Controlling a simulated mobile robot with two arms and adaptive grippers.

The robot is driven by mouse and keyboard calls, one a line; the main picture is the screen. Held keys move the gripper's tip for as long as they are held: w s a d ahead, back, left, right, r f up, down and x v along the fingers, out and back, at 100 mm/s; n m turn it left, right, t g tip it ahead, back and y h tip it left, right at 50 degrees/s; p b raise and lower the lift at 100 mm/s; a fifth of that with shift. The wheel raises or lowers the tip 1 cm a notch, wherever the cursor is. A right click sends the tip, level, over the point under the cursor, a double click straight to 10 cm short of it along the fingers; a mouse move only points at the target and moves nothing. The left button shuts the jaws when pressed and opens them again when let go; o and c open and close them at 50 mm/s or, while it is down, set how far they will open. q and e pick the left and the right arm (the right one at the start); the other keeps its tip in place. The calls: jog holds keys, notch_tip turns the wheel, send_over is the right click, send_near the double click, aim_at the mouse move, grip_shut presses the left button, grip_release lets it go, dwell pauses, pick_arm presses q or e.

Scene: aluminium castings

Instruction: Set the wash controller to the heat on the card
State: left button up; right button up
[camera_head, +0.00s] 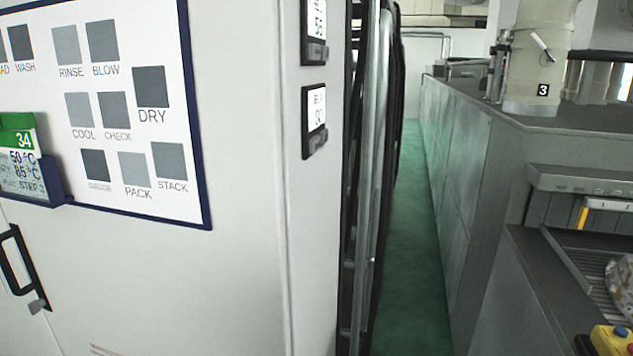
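A card (20,165) with a green top marked 34 sits in a blue holder (52,192) on the cabinet front at the left edge. Its lines read 50 °C, 85 °C and a step line; the left ends of the words are cut off or hard to read. Two small dark-framed display units are on the cabinet's narrow side, an upper unit (315,50) cut by the top edge and a lower unit (314,138). Their green digits are too oblique to read. I cannot tell whether either is the wash controller. Neither gripper is in view.
A process chart (60,140) with grey squares and the cabinet's black handle (20,262) are at left. A narrow green aisle (415,250) runs between cabinet and grey machine (460,170). A yellow control box (610,340) is at lower right, near a wrapped part (622,285).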

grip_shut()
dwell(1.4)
